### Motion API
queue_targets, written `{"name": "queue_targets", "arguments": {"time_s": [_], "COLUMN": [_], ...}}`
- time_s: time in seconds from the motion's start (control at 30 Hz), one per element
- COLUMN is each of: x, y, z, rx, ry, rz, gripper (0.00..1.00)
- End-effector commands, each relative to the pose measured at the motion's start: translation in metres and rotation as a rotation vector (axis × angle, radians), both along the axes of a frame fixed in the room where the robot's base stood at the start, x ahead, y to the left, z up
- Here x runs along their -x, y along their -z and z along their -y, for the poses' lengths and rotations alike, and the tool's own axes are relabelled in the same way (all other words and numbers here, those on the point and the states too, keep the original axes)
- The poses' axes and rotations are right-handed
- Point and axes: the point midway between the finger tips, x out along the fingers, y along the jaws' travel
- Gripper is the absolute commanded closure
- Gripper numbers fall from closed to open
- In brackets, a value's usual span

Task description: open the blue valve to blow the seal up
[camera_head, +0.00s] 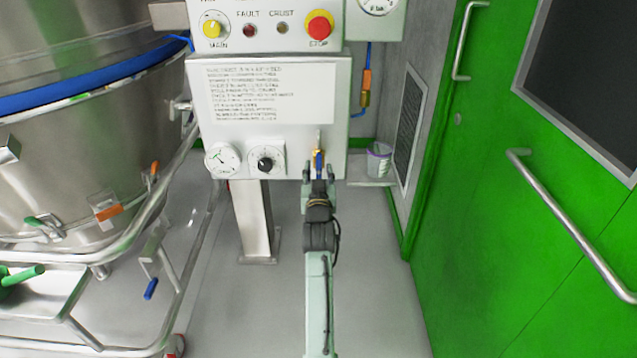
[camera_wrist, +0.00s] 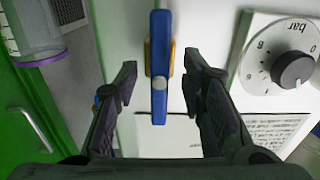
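The blue valve handle (camera_wrist: 160,65) is a straight lever on a brass-coloured body (camera_wrist: 171,58), mounted on the white panel. In the wrist view it runs up and down in the picture. In the head view the blue handle (camera_head: 319,160) shows at the panel's lower right, just above my gripper. My gripper (camera_wrist: 160,78) is open, with one finger on each side of the handle. Gaps show on both sides, so neither finger appears to touch it. In the head view my gripper (camera_head: 319,185) reaches up to the panel and partly hides the valve.
A black knob with a bar dial (camera_wrist: 292,70) sits beside the valve; a round gauge (camera_head: 222,160) is further left. A cup (camera_head: 379,160) stands on a small shelf to the right. A steel vessel (camera_head: 90,170) fills the left; a green door (camera_head: 500,200) is right.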

Motion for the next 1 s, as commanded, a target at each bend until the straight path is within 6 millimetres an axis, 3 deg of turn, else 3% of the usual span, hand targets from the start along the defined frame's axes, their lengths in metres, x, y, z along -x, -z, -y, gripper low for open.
{"name": "queue_targets", "arguments": {"time_s": [0.3, 0.5, 0.7, 1.0], "x": [0.065, 0.099, 0.111, 0.112], "y": [0.001, 0.001, 0.0, 0.0], "z": [0.0, 0.0, 0.0, 0.0], "rx": [0.0, 0.001, 0.0, 0.0], "ry": [0.0, 0.0, 0.0, 0.0], "rz": [-0.002, -0.001, -0.001, -0.001], "gripper": [0.63, 0.63, 0.63, 0.63]}}
